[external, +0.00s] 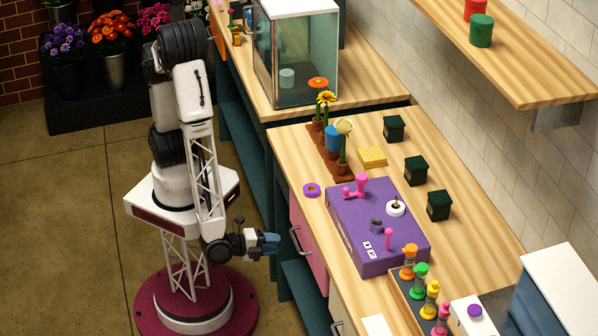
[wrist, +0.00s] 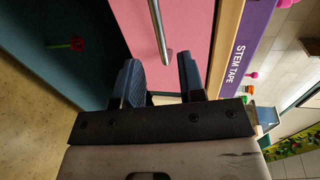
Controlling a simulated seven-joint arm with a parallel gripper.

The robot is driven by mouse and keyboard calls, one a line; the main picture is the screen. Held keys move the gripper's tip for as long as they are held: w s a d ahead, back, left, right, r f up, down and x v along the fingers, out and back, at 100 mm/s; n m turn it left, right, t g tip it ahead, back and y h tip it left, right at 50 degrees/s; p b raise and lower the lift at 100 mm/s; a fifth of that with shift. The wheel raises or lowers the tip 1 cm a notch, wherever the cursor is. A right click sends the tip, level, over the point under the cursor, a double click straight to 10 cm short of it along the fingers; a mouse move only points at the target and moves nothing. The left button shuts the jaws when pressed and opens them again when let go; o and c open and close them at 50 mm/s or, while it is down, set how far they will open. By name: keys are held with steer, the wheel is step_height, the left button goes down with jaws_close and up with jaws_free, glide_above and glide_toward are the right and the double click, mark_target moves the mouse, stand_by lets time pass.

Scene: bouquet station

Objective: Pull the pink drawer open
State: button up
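The pink drawer (external: 308,252) is in the front of the wooden counter and looks shut. Its silver bar handle (external: 295,240) stands on the drawer front. In the wrist view the pink front (wrist: 195,30) fills the upper middle, and the handle (wrist: 158,28) runs down to a spot between my fingertips. My gripper (external: 275,243) is in front of the handle with its blue fingers pointing at it. The fingers (wrist: 159,72) are open and empty. A small gap seems to separate them from the handle; contact cannot be made out.
A purple box (external: 372,240) with pink knobs stands on the counter above the drawer. A purple tape roll (external: 312,190) lies near the counter edge. A rack of coloured bottles (external: 405,285) is at the front right. The floor (external: 70,210) left of my arm is clear.

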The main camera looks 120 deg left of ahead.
mark_target(296, 242)
steer(key=shift+x, duration=3.9)
jaws_close()
